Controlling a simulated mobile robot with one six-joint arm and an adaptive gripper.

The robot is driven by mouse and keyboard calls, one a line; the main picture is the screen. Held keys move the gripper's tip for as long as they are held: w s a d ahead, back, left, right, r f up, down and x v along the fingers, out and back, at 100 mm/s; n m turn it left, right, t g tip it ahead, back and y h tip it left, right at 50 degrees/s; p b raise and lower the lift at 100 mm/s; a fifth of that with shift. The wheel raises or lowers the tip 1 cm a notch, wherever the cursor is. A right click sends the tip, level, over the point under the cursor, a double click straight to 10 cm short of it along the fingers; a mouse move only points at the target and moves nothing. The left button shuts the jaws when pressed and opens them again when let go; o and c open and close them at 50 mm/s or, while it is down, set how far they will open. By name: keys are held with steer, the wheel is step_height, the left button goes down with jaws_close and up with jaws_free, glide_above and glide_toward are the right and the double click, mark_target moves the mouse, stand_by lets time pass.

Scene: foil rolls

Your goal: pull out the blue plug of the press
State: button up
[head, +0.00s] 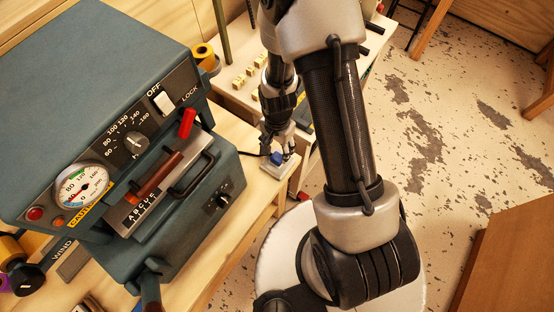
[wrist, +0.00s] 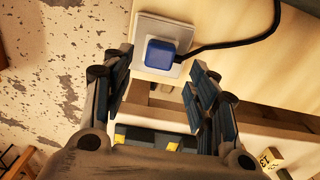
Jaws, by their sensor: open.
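The blue plug (wrist: 160,53) sits in a pale square socket plate (wrist: 146,73) on the light wood bench, with a black cord (wrist: 262,35) running off to the right in the wrist view. In the head view the blue plug (head: 277,157) is small, on its socket plate (head: 277,170) at the bench edge, beside the press (head: 130,70). My gripper (wrist: 158,78) is open, its two fingers apart. In the wrist view the plug shows beyond the fingertips, between their lines. In the head view my gripper (head: 277,148) is just over the plug; whether they touch I cannot tell.
The blue-grey press has a gauge, a knob, a white OFF switch (head: 164,102) and a red LOCK lever (head: 187,123). A wooden shelf with small yellowish blocks (head: 243,79) stands behind my gripper. Open speckled floor (head: 420,130) lies to the right.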

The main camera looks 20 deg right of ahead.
mark_target(277, 156)
step_height(277, 156, down, 6)
steer(key=b, duration=0.4)
steer(key=shift+f, duration=0.15)
stand_by(1.0)
jaws_close()
stand_by(0.5)
steer(key=shift+r, duration=0.2)
steer(key=shift+r+p, duration=1.95)
steer(key=shift+r, duration=0.95)
